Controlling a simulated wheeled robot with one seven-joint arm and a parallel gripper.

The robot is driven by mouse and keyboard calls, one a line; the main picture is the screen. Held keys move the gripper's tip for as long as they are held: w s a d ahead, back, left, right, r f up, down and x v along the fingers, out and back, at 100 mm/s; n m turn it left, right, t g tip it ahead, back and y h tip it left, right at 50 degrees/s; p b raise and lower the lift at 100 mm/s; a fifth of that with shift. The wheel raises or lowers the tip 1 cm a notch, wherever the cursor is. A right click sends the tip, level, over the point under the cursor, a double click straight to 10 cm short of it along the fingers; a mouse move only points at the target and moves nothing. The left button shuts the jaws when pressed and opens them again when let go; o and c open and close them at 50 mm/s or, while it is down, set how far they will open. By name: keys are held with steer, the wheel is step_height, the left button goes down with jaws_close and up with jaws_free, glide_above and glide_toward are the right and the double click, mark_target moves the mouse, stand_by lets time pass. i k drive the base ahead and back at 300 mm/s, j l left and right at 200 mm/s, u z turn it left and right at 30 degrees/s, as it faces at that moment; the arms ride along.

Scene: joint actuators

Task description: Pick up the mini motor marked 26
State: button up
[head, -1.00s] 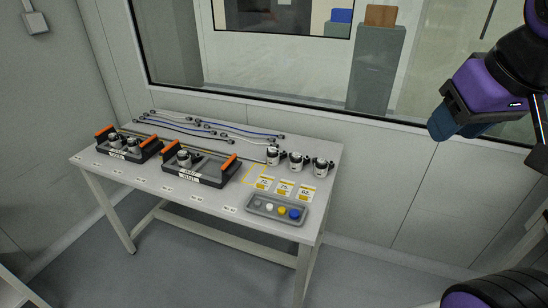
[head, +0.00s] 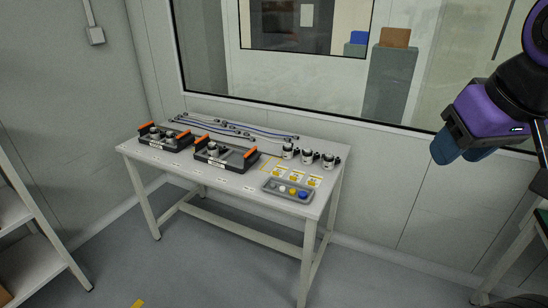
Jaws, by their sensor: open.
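Several small silver-and-black motors stand on the white table (head: 235,185). Three are in a row at its right end: a left one (head: 288,150), a middle one (head: 308,156) and a right one (head: 328,160). Yellow-and-white cards (head: 297,176) lie in front of them. Their numbers are too small to read, so I cannot tell which motor is marked 26. Other motors sit in two black trays with orange handles, the left tray (head: 165,147) and the right tray (head: 224,164). My gripper (head: 449,147) is open and empty at the upper right, well away from the table.
Cables (head: 230,127) lie along the table's back edge. A grey tray (head: 268,194) with coloured round pieces is at the front right. A shelf (head: 35,225) stands at the left, and another table (head: 525,245) at the right edge. The floor in front is clear.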

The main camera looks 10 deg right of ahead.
mark_target(287, 154)
steer(key=u, duration=1.8)
steer(key=l+u, duration=0.15)
steer(key=l, duration=0.35)
steer(key=l+u, duration=0.1)
steer(key=l, duration=0.45)
steer(key=k+l+u, duration=0.15)
steer(key=l, duration=0.35)
steer(key=k+l+u, duration=0.1)
steer(key=l, duration=0.4)
steer(key=k+l, duration=0.1)
steer(key=l, duration=0.9)
steer(key=k+l, duration=0.1)
steer(key=l, duration=0.9)
